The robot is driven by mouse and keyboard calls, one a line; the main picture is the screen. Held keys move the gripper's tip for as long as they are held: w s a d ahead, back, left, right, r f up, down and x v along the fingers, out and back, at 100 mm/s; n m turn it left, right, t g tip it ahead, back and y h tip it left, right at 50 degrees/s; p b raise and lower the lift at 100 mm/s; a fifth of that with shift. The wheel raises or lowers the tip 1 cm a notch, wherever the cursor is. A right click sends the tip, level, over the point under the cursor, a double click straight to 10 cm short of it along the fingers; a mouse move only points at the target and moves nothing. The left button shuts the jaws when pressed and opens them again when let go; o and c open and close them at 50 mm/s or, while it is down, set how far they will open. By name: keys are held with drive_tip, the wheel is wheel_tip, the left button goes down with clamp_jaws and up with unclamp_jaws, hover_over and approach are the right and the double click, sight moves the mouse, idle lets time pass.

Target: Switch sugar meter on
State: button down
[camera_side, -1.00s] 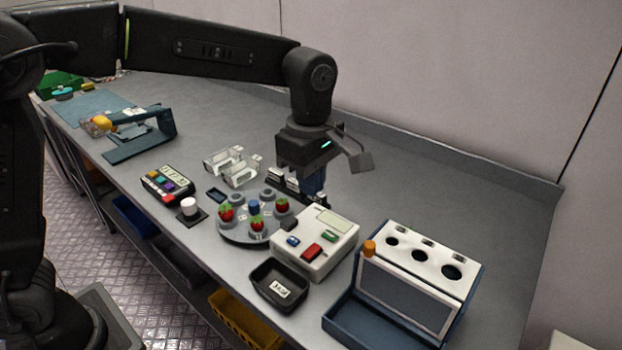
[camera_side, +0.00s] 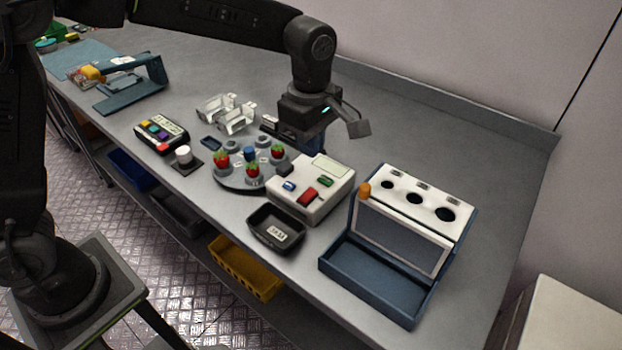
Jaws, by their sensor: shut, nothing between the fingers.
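A white box (camera_side: 335,200) that looks like the sugar meter stands right of the round grey turntable. Its top has a pale display (camera_side: 328,166), a red button (camera_side: 307,195), a green button (camera_side: 325,181), a blue button (camera_side: 288,186) and a dark block (camera_side: 285,170). I cannot read whether the display is lit. My gripper (camera_side: 300,138) points down behind the turntable and the white box, apart from the buttons. It is shut and empty; its fingertips are partly hidden and hard to make out.
The turntable (camera_side: 228,178) holds several red berries. A black labelled tray (camera_side: 258,238) sits in front of the box. A blue-and-white rack with holes (camera_side: 400,232) stands at right. A button panel (camera_side: 162,138) and clear holders (camera_side: 237,118) are at left. The back right of the bench is bare.

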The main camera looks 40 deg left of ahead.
sight(310, 190)
wheel_tip(310, 190, down, 9)
drive_tip(key=shift+f, duration=0.1)
idle(0.4)
drive_tip(key=shift+f, duration=0.35)
drive_tip(key=shift+s, duration=0.1)
